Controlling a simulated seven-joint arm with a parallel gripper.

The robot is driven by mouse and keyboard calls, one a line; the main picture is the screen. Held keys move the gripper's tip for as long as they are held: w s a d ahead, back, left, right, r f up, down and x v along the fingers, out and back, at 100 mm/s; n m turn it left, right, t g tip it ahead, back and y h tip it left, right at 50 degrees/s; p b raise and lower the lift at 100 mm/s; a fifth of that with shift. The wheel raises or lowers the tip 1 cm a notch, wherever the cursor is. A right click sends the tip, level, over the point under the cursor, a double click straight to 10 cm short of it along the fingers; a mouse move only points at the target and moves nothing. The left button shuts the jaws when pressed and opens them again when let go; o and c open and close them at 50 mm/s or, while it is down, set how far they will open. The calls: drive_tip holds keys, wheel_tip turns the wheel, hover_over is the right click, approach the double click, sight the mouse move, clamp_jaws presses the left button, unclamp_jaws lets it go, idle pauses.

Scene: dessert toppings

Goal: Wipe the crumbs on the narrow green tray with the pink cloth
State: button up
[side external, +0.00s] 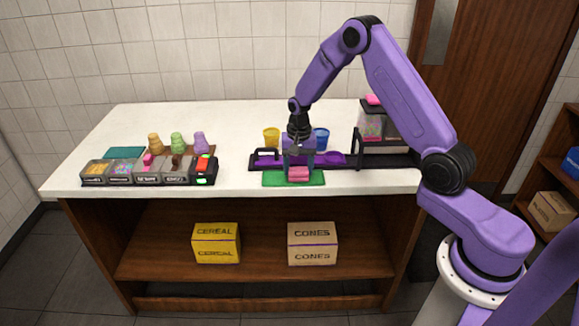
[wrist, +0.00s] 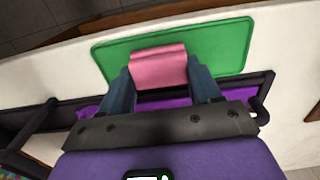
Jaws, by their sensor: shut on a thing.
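The narrow green tray (side external: 314,179) lies near the front edge of the white counter. It also shows in the wrist view (wrist: 222,45), with its bare surface on both sides of the cloth. The pink cloth (side external: 298,174) is a small folded block over the middle of the tray. My gripper (side external: 298,167) points down and is shut on the pink cloth, which sits between its two fingers in the wrist view (wrist: 159,70). The cloth looks to be at or just above the tray; I cannot tell whether it touches. I cannot make out any crumbs.
A dark rack with a purple surface (side external: 268,158) lies just behind the tray. A yellow cup (side external: 271,137) and a blue cup (side external: 321,138) stand behind it. A dispenser (side external: 375,127) is at the right. Counter between is clear.

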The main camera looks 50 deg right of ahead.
drive_tip(key=shift+s+d, duration=1.4)
drive_tip(key=shift+s+d+r, duration=0.1)
drive_tip(key=shift+r, duration=0.05)
wheel_tip(320, 180, up, 8)
